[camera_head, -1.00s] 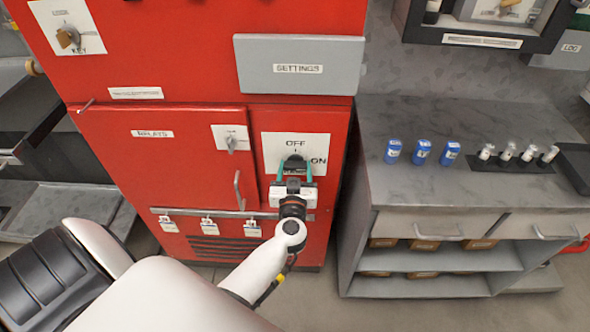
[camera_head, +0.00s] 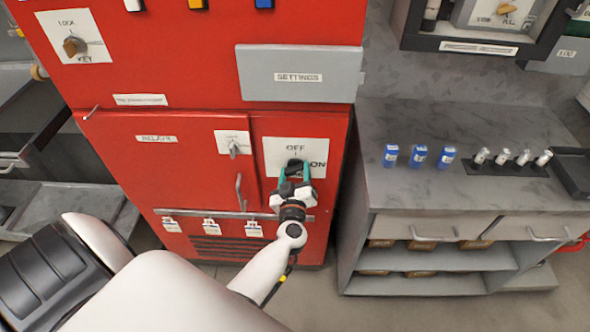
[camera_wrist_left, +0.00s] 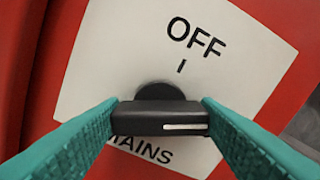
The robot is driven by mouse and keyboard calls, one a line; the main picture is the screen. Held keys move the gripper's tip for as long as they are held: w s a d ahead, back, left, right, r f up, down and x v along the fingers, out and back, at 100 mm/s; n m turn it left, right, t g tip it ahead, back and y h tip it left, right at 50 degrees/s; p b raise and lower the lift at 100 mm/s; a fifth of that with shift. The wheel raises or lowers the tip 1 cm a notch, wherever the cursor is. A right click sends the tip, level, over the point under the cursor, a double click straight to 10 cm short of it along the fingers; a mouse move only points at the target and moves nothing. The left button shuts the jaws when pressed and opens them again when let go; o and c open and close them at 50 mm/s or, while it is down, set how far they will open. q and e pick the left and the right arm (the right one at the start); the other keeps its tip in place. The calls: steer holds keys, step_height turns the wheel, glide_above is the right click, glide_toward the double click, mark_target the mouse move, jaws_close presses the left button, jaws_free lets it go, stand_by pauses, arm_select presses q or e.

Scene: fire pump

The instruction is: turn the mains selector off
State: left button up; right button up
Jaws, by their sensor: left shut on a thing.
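The mains selector is a black knob (camera_wrist_left: 160,119) with a white pointer line, on a white plate (camera_head: 310,146) marked OFF at the top and ON at the right. In the left wrist view the plate (camera_wrist_left: 110,75) looks tilted clockwise. The pointer line lies level toward the right finger, well away from the OFF tick. My left gripper (camera_head: 295,173) is shut on the knob, its teal fingers on both ends; the fingers also show in the left wrist view (camera_wrist_left: 160,122). The ON mark is hidden there. My right gripper is not in view.
The red cabinet carries a grey SETTINGS cover (camera_head: 299,73) above the plate, a small switch (camera_head: 234,147) to its left, and a door handle (camera_head: 239,191). A rail with hanging tags (camera_head: 211,226) runs below. A grey bench (camera_head: 425,125) stands at the right with blue items.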

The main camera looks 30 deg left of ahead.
arm_select(q)
steer(key=n, duration=1.2)
steer(key=shift+f+b, duration=0.15)
steer(key=shift+b, duration=0.15)
steer(key=shift+n, duration=0.3)
steer(key=o, duration=1)
steer(key=shift+p+v, duration=0.3)
steer(key=shift+v, duration=3.45)
